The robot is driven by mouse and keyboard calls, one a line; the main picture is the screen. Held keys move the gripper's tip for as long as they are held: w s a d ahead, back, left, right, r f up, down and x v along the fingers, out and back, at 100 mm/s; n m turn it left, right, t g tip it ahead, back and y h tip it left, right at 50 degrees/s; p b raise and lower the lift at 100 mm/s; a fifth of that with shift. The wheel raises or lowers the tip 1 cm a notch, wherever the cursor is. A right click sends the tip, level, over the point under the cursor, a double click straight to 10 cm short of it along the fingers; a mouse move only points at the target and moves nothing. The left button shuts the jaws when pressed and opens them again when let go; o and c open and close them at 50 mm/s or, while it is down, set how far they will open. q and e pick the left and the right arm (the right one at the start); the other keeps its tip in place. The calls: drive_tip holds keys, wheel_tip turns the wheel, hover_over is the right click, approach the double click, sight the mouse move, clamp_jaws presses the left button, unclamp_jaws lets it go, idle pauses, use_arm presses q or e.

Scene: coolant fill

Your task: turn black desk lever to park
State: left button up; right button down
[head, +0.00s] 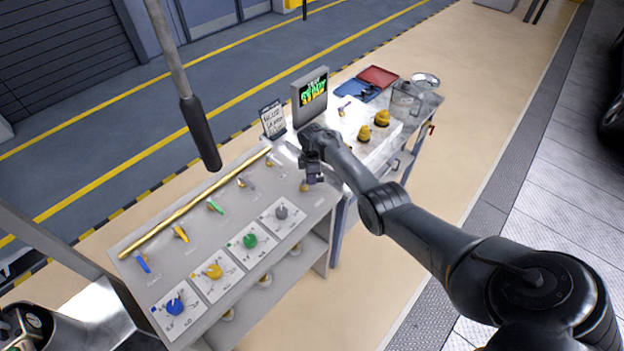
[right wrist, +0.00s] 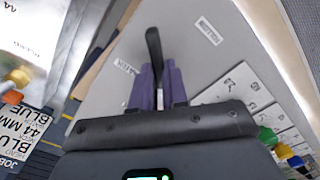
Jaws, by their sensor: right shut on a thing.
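The black lever (right wrist: 153,48) stands up from the grey desk top in the right wrist view. Its upper part curves out beyond the purple fingers of my right gripper (right wrist: 160,86), which is shut on it. In the head view my right gripper (head: 312,174) is down at the far right end of the lever desk (head: 180,222), and it hides the black lever there. My left gripper is not in view.
Blue (head: 142,263), yellow (head: 181,234), green (head: 215,206) and grey (head: 245,182) levers line the desk, with dials in front. A screen (head: 310,96) and sign (head: 272,119) stand behind my gripper. A black handle (head: 201,135) hangs above the desk.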

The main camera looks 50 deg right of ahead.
drive_tip(key=n+b, duration=0.2)
drive_tip(key=n, duration=0.1)
drive_tip(key=w+n+b, duration=0.1)
drive_tip(key=shift+d+f+n, duration=0.2)
drive_tip(key=shift+d+n, duration=0.1)
drive_tip(key=shift+d, duration=0.05)
drive_tip(key=shift+w+d+r+n+b, duration=0.1)
drive_tip(key=shift+w+n+b, duration=0.15)
drive_tip(key=shift+n+b, duration=0.45)
drive_tip(key=shift+w+r+n+b, duration=0.15)
drive_tip(key=shift+n+b, duration=0.25)
drive_tip(key=shift+n, duration=0.6)
drive_tip(key=shift+f, duration=0.1)
drive_tip(key=c, duration=1.1)
unclamp_jaws()
drive_tip(key=shift+w, duration=0.1)
drive_tip(key=shift+c, duration=0.2)
